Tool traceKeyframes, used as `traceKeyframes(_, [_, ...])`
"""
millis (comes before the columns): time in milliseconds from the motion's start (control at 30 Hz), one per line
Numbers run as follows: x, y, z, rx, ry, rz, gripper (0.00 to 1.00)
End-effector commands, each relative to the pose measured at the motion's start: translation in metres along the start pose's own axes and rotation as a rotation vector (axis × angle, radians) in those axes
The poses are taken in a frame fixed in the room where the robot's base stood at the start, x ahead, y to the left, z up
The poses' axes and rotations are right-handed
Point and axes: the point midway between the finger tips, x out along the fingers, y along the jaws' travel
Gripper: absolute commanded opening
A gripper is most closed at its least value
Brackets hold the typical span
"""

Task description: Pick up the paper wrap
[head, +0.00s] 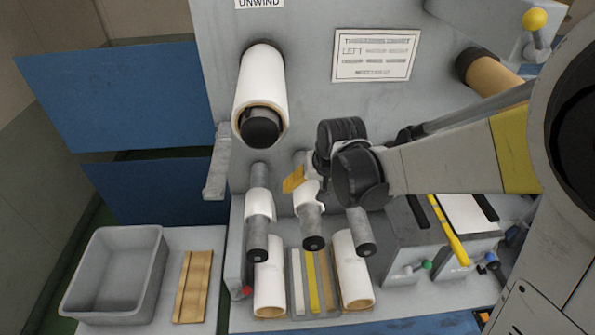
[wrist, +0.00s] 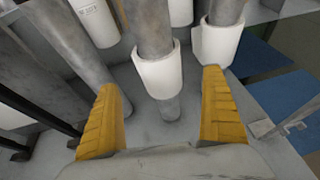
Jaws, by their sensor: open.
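A white paper wrap (head: 309,202) sits around the middle grey roller in the head view, partly hidden by my gripper. It shows as a white sleeve around the roller in the wrist view (wrist: 160,78). A second white wrap (head: 260,205) is around the left roller, and it shows at the right in the wrist view (wrist: 215,45). My gripper (wrist: 160,92) is open, its two yellow fingers on either side of the middle roller and its wrap. I cannot tell whether either finger touches the wrap. In the head view one yellow finger shows just above the wrap.
A bare right roller (head: 360,232) stands close beside my gripper. Above is the white unwind roll (head: 262,85). White rolls (head: 352,272) lie on the shelf below. A grey bin (head: 150,285) and a brown piece (head: 194,285) stand at lower left.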

Motion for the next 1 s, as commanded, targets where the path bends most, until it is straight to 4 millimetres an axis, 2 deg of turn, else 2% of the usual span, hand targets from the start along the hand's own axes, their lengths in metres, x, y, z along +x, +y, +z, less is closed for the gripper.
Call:
traceKeyframes(100, [0.022,0.000,0.000,0.000,0.000,0.000,0.97])
traceKeyframes(367, [0.044,-0.001,-0.002,-0.001,0.000,0.000,0.97])
traceKeyframes(633, [0.081,-0.002,-0.008,-0.001,0.000,0.000,0.97])
traceKeyframes(767, [0.089,-0.002,-0.007,-0.001,0.000,0.000,0.97])
traceKeyframes(967, [0.090,-0.002,-0.007,-0.001,0.000,0.000,0.97])
traceKeyframes(1000, [0.090,-0.002,-0.007,-0.001,0.000,0.000,0.88])
